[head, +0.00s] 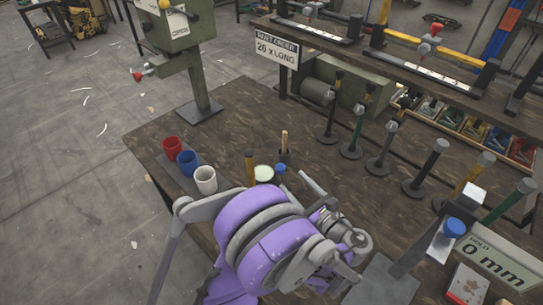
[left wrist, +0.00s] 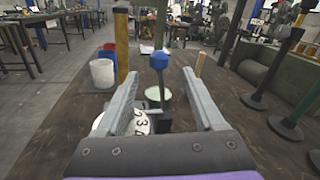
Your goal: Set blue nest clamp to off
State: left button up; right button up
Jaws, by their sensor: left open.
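A blue ball knob (head: 281,168) stands on a lever just beyond my left gripper in the head view. In the left wrist view the blue knob (left wrist: 159,60) tops an upright dark stem, with a white numbered dial (left wrist: 140,124) low beside it. My left gripper (left wrist: 160,80) is open, its two grey fingers on either side of the stem in the picture; I cannot tell whether they touch it. My purple wrist hides the clamp's base in the head view. My right gripper is not in view.
Red (head: 172,148), blue (head: 188,163) and white (head: 205,180) cups stand left of the clamp. A pale green round dish (head: 263,173) is close by. Several upright posts stand to the right.

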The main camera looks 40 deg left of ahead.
pick_arm(q)
jog(key=shift+a, duration=0.3)
jog(key=p+x, duration=0.1)
jog(key=x, duration=0.9)
jog(key=shift+p, duration=0.4)
grip_shut()
dwell(0.6)
